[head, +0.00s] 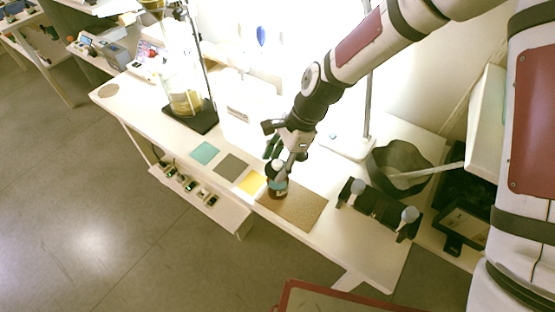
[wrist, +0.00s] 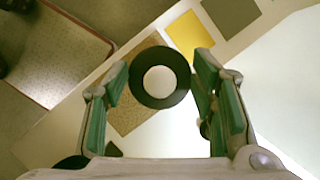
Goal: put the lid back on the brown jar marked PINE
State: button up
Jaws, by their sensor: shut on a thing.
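My gripper (head: 279,158) is over the cork mat, pointing down, its fingers closed on the lid, a dark disc with a pale round knob. The lid (wrist: 160,80) sits between the green finger pads in the wrist view. The jar (head: 277,189) stands upright at the left end of the mat, directly under the gripper; its label is too small to read. In the wrist view the lid hides the jar. I cannot tell whether the lid touches the jar's rim.
The cork mat (head: 300,212) lies near the table's front edge. Yellow (head: 252,182), dark grey (head: 231,164) and teal (head: 205,152) squares lie left of it. A black rack (head: 376,205) with pale-topped things and a dark bowl (head: 392,160) stand right. A glass vessel (head: 184,98) stands left.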

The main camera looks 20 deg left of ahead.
aim_at(278, 170)
jog(key=shift+f+b, duration=0.9)
jog(key=shift+f, duration=1.2)
jog(key=shift+p, duration=0.3)
jog(key=shift+f, duration=0.15)
dwell(1.4)
jog(key=o, duration=1.6)
jog(key=shift+r+p, duration=2.15)
jog(key=shift+r, duration=1.4)
